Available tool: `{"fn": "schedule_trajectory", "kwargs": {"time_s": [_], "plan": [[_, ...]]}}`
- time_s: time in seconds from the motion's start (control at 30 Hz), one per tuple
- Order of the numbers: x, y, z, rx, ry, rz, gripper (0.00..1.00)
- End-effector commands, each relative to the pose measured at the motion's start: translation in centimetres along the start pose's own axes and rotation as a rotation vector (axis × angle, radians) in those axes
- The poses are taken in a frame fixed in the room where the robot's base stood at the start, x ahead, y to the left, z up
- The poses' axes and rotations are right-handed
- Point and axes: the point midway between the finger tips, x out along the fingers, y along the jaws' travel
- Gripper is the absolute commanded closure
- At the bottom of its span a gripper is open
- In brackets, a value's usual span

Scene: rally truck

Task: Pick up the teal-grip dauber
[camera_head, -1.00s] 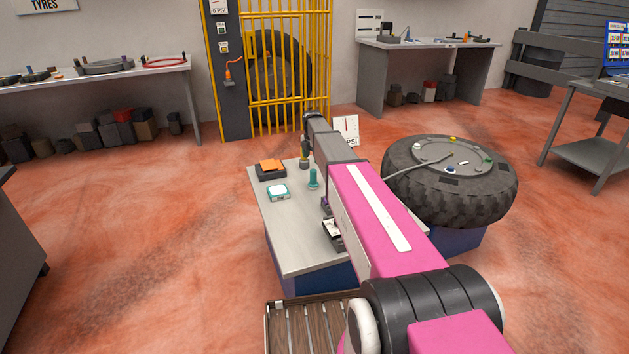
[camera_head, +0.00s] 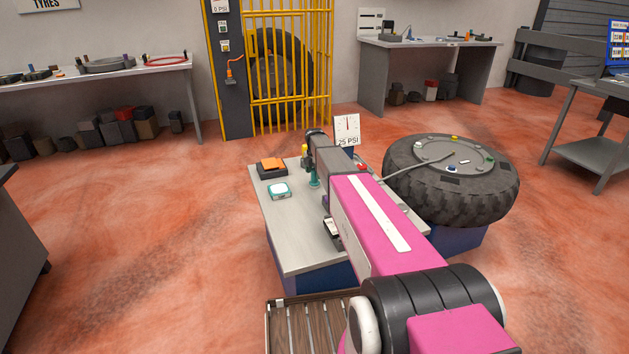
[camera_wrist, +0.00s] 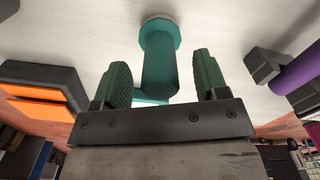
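The teal-grip dauber (camera_head: 314,181) stands on the light-topped workbench (camera_head: 290,240), partly covered by my arm in the head view. In the wrist view the dauber (camera_wrist: 160,55) shows its teal handle between and slightly beyond my gripper's two green-padded fingers. My gripper (camera_wrist: 163,68) is open, with a visible gap on each side of the handle. I cannot tell how deep the handle sits between the fingers.
A dark tray with an orange pad (camera_head: 272,166) and a teal-and-white square item (camera_head: 279,190) lie on the bench left of the dauber. A purple-handled item (camera_wrist: 298,68) is at right in the wrist view. A large tyre (camera_head: 450,180) lies right of the bench.

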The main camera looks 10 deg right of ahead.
Motion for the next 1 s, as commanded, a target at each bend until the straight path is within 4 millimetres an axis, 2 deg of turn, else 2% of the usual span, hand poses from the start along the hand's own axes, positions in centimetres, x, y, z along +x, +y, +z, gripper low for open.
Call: {"fn": "schedule_trajectory", "kwargs": {"time_s": [0.03,0.1,0.13,0.57,0.67,0.83,0.87,0.9,1.0], "plan": [[0.0,0.0,0.0,0.000,0.000,0.000,0.51],[0.0,0.0,0.0,0.000,0.000,0.000,0.74],[0.0,0.0,0.0,0.000,0.000,0.000,0.81],[-0.5,0.0,0.0,0.000,-0.001,0.000,0.81],[-1.3,0.0,0.0,0.000,-0.001,0.001,0.81],[-4.0,0.0,0.0,-0.001,-0.002,0.002,0.81],[-4.6,-0.2,-0.2,-0.002,-0.002,0.002,0.81],[-4.9,-1.4,-0.9,-0.001,-0.002,0.001,0.81],[-6.1,-3.2,-2.1,-0.001,-0.001,0.000,0.81]]}}
